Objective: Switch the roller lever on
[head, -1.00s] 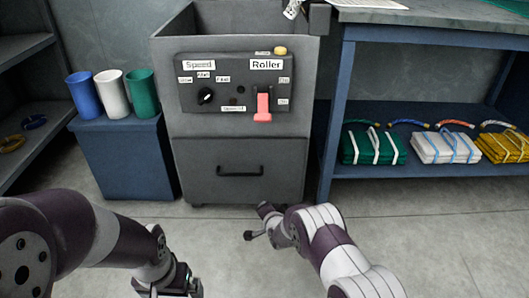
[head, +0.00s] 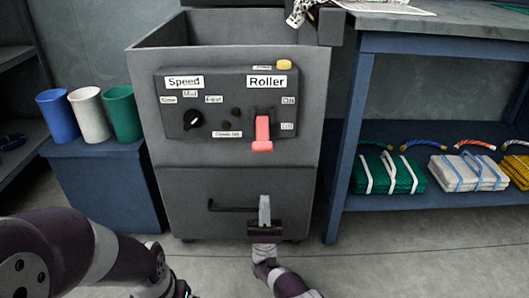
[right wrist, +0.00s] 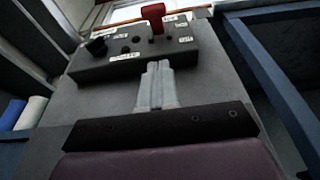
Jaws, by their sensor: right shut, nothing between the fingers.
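The roller lever (head: 262,134) is a red-pink handle on the dark control panel (head: 240,112), under the "Roller" label. Its handle hangs down, toward the lower of the two small labels at its right. In the right wrist view the red lever (right wrist: 153,12) is at the top of the panel. My right gripper (head: 264,200) is shut and empty, in front of the cabinet below the lever and apart from it. Its closed fingers (right wrist: 158,68) point up at the panel in the right wrist view. My left arm is at the lower left; its gripper is mostly cut off at the bottom edge.
A black speed knob (head: 193,119) is left of the lever, and a yellow button (head: 284,64) is above it. A drawer handle (head: 230,207) is behind my right gripper. A blue workbench leg (head: 349,150) stands close at the right. Cups (head: 90,115) stand at the left.

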